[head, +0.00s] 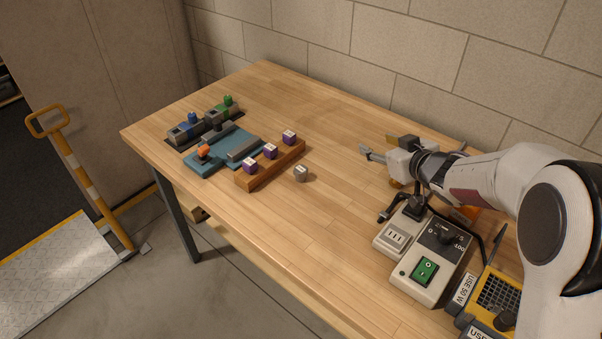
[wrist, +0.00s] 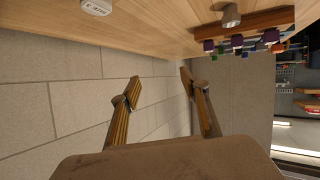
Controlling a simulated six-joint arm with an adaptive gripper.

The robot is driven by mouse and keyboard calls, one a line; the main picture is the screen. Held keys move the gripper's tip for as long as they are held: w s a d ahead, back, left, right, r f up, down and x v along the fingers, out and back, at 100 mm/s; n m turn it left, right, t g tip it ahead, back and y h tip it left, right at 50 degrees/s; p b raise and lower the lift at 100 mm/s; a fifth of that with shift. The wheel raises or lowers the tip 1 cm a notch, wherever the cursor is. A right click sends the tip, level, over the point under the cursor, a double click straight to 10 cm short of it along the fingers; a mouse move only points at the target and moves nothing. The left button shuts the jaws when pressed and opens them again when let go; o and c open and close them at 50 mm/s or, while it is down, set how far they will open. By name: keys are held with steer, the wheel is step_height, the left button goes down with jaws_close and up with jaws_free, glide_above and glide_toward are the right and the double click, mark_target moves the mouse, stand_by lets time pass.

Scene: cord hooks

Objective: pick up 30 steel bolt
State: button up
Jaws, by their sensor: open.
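A small grey metal piece, which looks like the steel bolt (head: 301,174), stands on the table just right of the wooden rail. It also shows at the top of the wrist view (wrist: 231,16). Its label is too small to read. My gripper (head: 373,184) is open and empty, to the right of the bolt and apart from it. In the wrist view my two fingers (wrist: 160,84) are spread wide with nothing between them, facing the block wall.
A wooden rail (head: 262,178) with purple cubes stands left of the bolt. Beyond it are a blue-grey fixture (head: 203,170) and blocks with blue and green tops. A white control box (head: 410,277) with a green switch stands front right. The table's middle is clear.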

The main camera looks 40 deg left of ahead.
mark_target(301, 169)
steer(key=s+a+f+n+g, duration=0.1)
steer(key=s+a+f, duration=0.2)
steer(key=s+a+f+n+g+y, duration=0.1)
steer(key=s+a+f+g, duration=0.1)
steer(key=s+a+f, duration=0.1)
steer(key=s+a+f+n+g+y, duration=0.1)
steer(key=s+a+f+g, duration=0.1)
steer(key=s+a+f, duration=0.1)
steer(key=shift+s+a+f, duration=0.15)
steer(key=shift+a+f, duration=0.3)
steer(key=shift+a, duration=0.35)
steer(key=shift+a, duration=0.15)
steer(key=shift+x, duration=1.15)
steer(key=shift+a, duration=0.15)
steer(key=shift+s+x, duration=0.15)
steer(key=shift+x, duration=1.05)
steer(key=shift+s+x, duration=0.1)
steer(key=shift+x, duration=1.1)
steer(key=shift+w, duration=0.15)
steer(key=c, duration=1.3)
